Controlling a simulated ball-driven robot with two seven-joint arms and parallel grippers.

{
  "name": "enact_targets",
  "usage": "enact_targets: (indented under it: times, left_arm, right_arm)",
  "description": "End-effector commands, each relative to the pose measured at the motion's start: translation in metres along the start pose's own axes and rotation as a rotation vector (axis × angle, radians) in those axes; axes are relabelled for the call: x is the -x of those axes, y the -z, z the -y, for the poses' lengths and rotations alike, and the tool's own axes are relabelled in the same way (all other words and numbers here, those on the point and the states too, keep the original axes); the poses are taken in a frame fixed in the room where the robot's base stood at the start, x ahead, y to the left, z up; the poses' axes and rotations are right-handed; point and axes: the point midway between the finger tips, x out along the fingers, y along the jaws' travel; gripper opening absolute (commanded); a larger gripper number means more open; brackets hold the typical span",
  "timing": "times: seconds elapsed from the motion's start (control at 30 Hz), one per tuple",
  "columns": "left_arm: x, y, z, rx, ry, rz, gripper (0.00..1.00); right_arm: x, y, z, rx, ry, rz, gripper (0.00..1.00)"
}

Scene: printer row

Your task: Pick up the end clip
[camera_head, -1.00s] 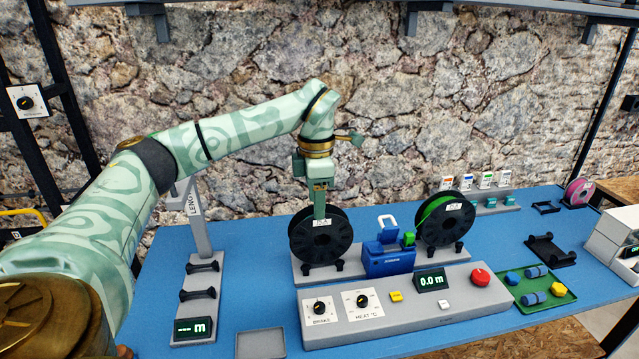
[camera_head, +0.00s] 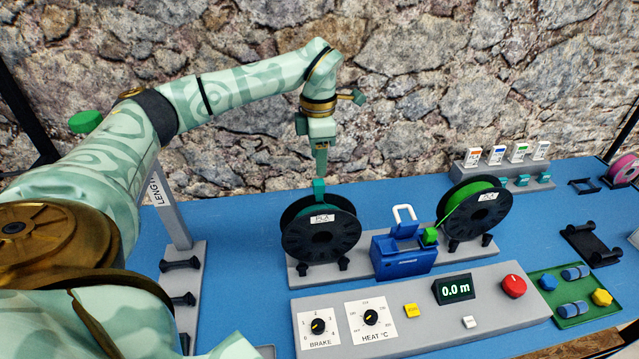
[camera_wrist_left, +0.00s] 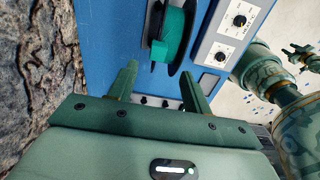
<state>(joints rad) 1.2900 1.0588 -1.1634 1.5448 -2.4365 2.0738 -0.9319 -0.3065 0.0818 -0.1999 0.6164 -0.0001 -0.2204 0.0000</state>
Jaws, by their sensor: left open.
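The end clip (camera_head: 319,187) is a small teal block on the top rim of the left black spool (camera_head: 321,236), which is wound with teal filament. In the left wrist view the clip (camera_wrist_left: 160,50) shows against the teal windings, beyond the fingertips. My left gripper (camera_head: 321,168) points down from above, over the clip. Its two fingers (camera_wrist_left: 159,70) are apart with nothing between them, and the clip lines up with the gap. My right gripper does not show.
A second spool with green filament (camera_head: 474,212) stands to the right. The blue splicer box (camera_head: 403,263) sits between the spools. A grey control panel (camera_head: 430,320) runs in front. The grey stand (camera_head: 180,225) is at the left. A green tray (camera_head: 575,310) holds small parts.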

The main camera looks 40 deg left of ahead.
Motion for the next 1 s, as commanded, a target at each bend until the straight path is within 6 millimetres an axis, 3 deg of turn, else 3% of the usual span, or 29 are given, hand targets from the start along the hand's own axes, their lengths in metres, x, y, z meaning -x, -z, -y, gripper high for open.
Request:
enact_targets:
  times: [0.03, 0.1, 0.37, 0.6, 0.9, 0.93, 1.0]
  left_arm:
    - [-0.016, 0.000, 0.000, -0.001, 0.003, -0.004, 0.49]
    - [-0.029, 0.000, 0.000, -0.001, 0.002, -0.002, 0.49]
    - [-0.052, 0.000, 0.000, 0.000, 0.001, 0.000, 0.49]
    - [-0.091, 0.002, -0.002, -0.001, 0.002, -0.002, 0.49]
    - [-0.097, 0.002, -0.003, -0.001, -0.001, 0.001, 0.49]
    - [-0.097, 0.002, -0.003, -0.001, -0.001, 0.001, 0.46]
    - [-0.097, 0.002, -0.003, -0.001, -0.001, 0.001, 0.27]
  right_arm:
    - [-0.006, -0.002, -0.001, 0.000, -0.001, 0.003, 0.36]
    - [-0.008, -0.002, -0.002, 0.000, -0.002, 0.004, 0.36]
    - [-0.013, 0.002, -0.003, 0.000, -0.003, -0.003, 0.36]
    - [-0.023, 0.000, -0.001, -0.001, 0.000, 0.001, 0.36]
    - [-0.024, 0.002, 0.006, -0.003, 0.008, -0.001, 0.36]
    - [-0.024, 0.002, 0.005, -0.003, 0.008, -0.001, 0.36]
    - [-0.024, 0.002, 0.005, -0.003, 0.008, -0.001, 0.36]
